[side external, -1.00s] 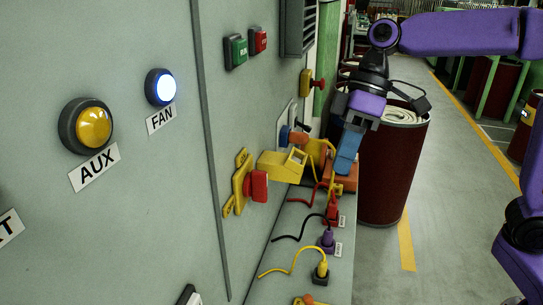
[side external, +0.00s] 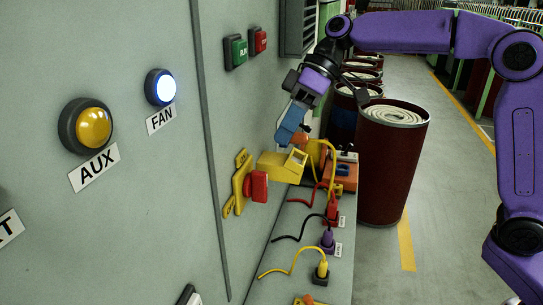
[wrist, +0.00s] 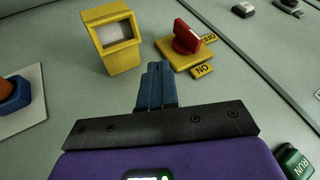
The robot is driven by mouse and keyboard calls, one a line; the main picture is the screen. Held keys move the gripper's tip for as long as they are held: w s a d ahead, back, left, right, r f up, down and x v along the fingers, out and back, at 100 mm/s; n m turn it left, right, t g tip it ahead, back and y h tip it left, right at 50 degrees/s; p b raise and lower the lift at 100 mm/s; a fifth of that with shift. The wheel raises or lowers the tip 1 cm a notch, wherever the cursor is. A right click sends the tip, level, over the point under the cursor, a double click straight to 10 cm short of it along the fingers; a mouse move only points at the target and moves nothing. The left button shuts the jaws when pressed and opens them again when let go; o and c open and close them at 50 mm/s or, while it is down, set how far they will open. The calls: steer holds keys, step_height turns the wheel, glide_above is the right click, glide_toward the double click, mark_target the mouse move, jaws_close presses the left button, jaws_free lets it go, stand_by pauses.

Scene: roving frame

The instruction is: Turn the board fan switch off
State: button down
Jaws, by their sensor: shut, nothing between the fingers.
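The lamp above the FAN label (side external: 161,118) is lit bluish white (side external: 162,87). A red rotary handle (side external: 257,186) sits on a yellow plate (side external: 239,184) on the grey panel. The wrist view shows this red handle (wrist: 187,37) with an OFF label (wrist: 209,38) and an ON label (wrist: 204,69) on its right side. No name is readable beside the handle. My gripper (side external: 285,140) is shut and empty, its blue fingers angled down beside the panel, above and right of the handle. In the wrist view, the closed fingers (wrist: 155,70) are apart from the handle.
A yellow box (side external: 277,166) juts from the panel between the handle and my gripper. Green RUN (side external: 236,51) and red (side external: 258,40) buttons are higher up. Cables with plugs (side external: 328,240) lie on the ledge below. A dark red drum (side external: 388,175) stands right.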

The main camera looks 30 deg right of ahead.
mark_target(257, 187)
steer(key=s+a+f, duration=0.2)
steer(key=s+a, duration=0.1)
steer(key=a, duration=0.2)
steer(key=shift+f, duration=0.35)
